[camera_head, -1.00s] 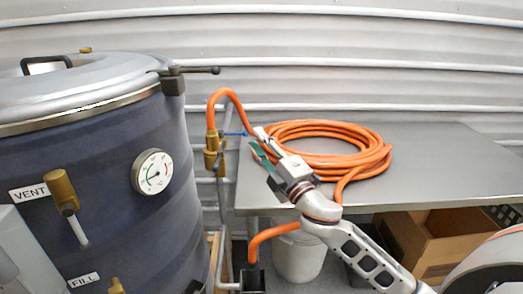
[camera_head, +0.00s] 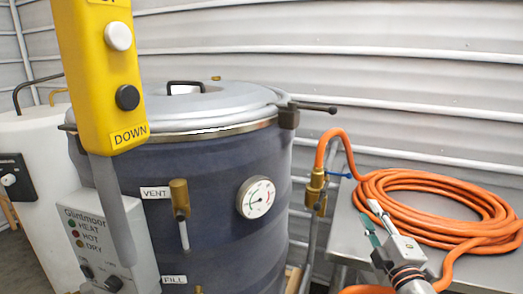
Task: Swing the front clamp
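A dark clamp (camera_head: 289,116) with a long rod handle (camera_head: 318,107) sits on the right side of the rim of the steel lid (camera_head: 218,100) on the dark blue vessel (camera_head: 225,185). Its handle sticks out to the right. Part of another dark fitting shows at the lid's left edge; I cannot tell if it is a clamp. My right gripper (camera_head: 372,217) is low at the right, in front of the hose coil and well apart from the clamp. Its white and green fingers stand apart with nothing between them. My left gripper is out of view.
A yellow pendant (camera_head: 92,55) hangs in front of the vessel's left side, above a grey control box (camera_head: 112,240). An orange hose (camera_head: 400,190) lies coiled on a steel table (camera_head: 345,230). A brass valve (camera_head: 315,192) stands between vessel and table. A white tank (camera_head: 35,185) is at the left.

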